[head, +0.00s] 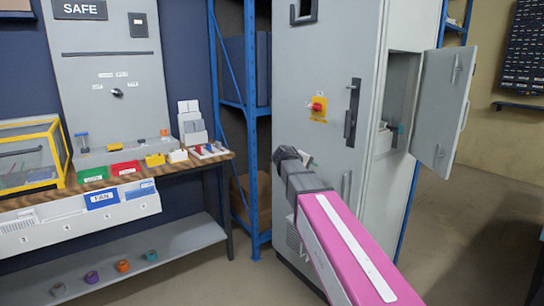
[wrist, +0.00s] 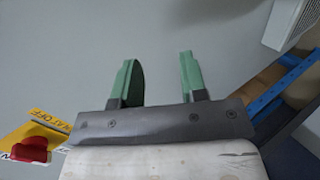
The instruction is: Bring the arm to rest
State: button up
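My arm, with its pink link, reaches up from the lower right in the head view. Its dark end is in front of the grey cabinet (head: 318,60), below the red switch. My gripper (wrist: 158,58) shows in the wrist view with two green fingers spread apart. Nothing is between the fingers, and a plain grey surface lies beyond them. In the head view the fingers cannot be made out clearly.
A red rotary switch (head: 318,106) on a yellow plate is on the cabinet, also at lower left in the wrist view (wrist: 30,149). A cabinet door (head: 443,105) stands open at right. A blue rack (head: 252,120) and workbench (head: 205,163) are left.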

jog(key=s+d+f+m+g+y, duration=0.1)
jog(key=s+f+m+g+y, duration=0.2)
jog(key=s+f, duration=1)
jog(key=s+d+f+m+g+y, duration=0.1)
jog(key=s+f+m+g+y, duration=0.2)
jog(key=s+f, duration=1)
notch_tip(320, 180, down, 5)
jog(key=y, duration=0.3)
jog(key=shift+r+g+y, duration=0.15)
jog(key=shift+g+y, duration=0.25)
